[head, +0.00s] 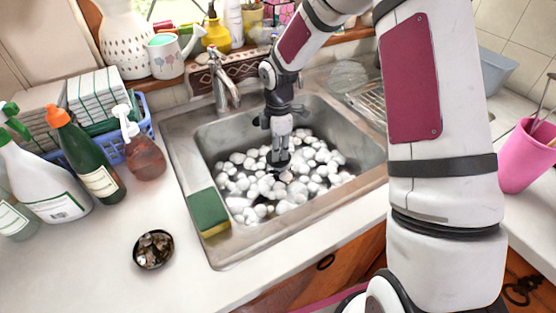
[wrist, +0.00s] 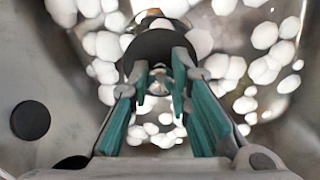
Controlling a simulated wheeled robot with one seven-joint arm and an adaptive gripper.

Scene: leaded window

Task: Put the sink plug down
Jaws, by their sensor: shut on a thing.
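My gripper (head: 280,150) points down into the steel sink (head: 218,150), above white foam clumps. In the wrist view, my gripper (wrist: 160,88) has its teal-padded fingers shut around a small metallic knob. A dark round disc, seemingly the sink plug (wrist: 155,42), shows just beyond the fingertips and goes with that knob. In the head view the plug (head: 279,164) is a small dark shape under the fingers, low among the foam. I cannot tell whether it touches the sink bottom. Foam hides much of the bottom.
A separate dark disc (wrist: 30,121) shows on the grey metal in the wrist view. A faucet (head: 222,82) stands behind the sink. A green and yellow sponge (head: 208,212) lies on its left rim. Bottles (head: 88,160) stand left; a pink cup (head: 524,158) stands right.

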